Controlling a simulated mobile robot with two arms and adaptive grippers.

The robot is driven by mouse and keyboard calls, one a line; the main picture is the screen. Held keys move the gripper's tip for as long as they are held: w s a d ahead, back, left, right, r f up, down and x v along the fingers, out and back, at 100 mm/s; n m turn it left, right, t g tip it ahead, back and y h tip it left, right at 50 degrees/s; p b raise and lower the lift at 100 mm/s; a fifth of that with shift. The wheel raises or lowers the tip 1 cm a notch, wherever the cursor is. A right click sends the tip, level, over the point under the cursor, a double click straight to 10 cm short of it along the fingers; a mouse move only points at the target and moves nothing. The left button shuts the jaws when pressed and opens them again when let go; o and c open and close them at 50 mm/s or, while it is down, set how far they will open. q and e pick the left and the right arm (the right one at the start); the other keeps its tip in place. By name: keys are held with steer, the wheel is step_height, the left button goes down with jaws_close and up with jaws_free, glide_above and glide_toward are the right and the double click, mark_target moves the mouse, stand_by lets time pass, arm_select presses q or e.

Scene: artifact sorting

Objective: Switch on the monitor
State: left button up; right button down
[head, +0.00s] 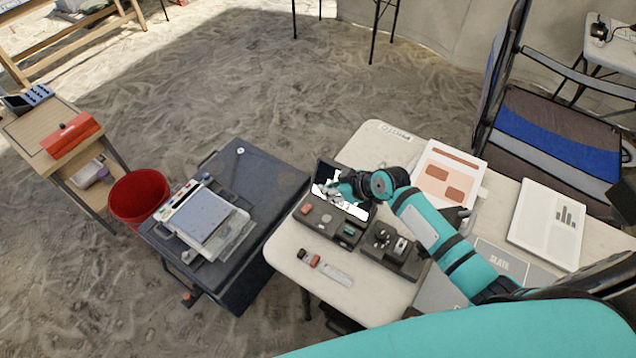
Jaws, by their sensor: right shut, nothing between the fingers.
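The monitor (354,211) is a small dark-framed screen standing at the back left of the white table, behind a dark tray. White areas and dark areas show on its face. My right arm reaches in from the lower right, across the table. My right gripper (329,189) is shut and empty, in front of the monitor's face, and hides part of it. I cannot tell whether its fingertips touch the screen. No separate power button can be made out. My left gripper is not in view.
A dark tray (318,233) holds small pieces, with a second dark block (379,256) beside it. A scale bar (336,274) lies in front. Printed sheets (446,166) lie at the right. A dark case (272,192) with a scale-like device (207,217) and a red bucket (133,208) stand left.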

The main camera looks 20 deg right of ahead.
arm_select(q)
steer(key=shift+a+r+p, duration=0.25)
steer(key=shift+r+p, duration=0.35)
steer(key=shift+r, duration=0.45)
arm_select(e)
steer(key=v, duration=0.3)
steer(key=shift+w+d, duration=0.1)
steer(key=shift+d, duration=0.05)
